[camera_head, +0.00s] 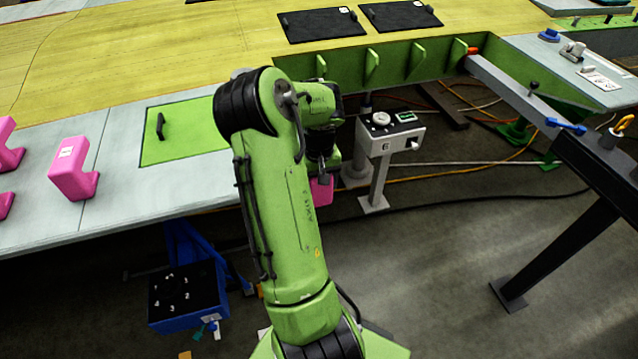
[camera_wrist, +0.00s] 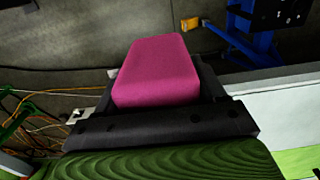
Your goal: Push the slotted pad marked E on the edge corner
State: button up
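A pink pad (camera_wrist: 155,70) sits between the dark jaws of my gripper (camera_wrist: 160,100) in the wrist view, and the gripper is shut on it. No letter shows on the faces of this pad in view, and its slot is hidden. In the head view a small part of the held pad (camera_head: 321,190) shows below my arm's wrist, beside the wing's pale front edge (camera_head: 190,192). My arm covers the jaws and the nearby end of that edge there, so I cannot tell whether the pad touches it.
Pink pads, including a labelled one (camera_head: 72,170), sit on the wing edge at left. A grey control box (camera_head: 390,140) on a post stands just right of my wrist. A blue box (camera_head: 190,318) stands below the wing. A dark beam (camera_head: 590,165) lies at right.

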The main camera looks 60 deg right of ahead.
jog(key=o, duration=0.5)
jog(key=shift+d, duration=0.2)
jog(key=shift+w, duration=0.1)
jog(key=shift+w+a, duration=0.1)
jog(key=shift+a, duration=0.05)
jog(key=shift+r, duration=0.1)
jog(key=r, duration=0.5)
jog(key=r+p, duration=0.1)
jog(key=r, duration=0.4)
jog(key=r+p, duration=0.1)
jog(key=r, duration=0.4)
jog(key=shift+s+r, duration=0.35)
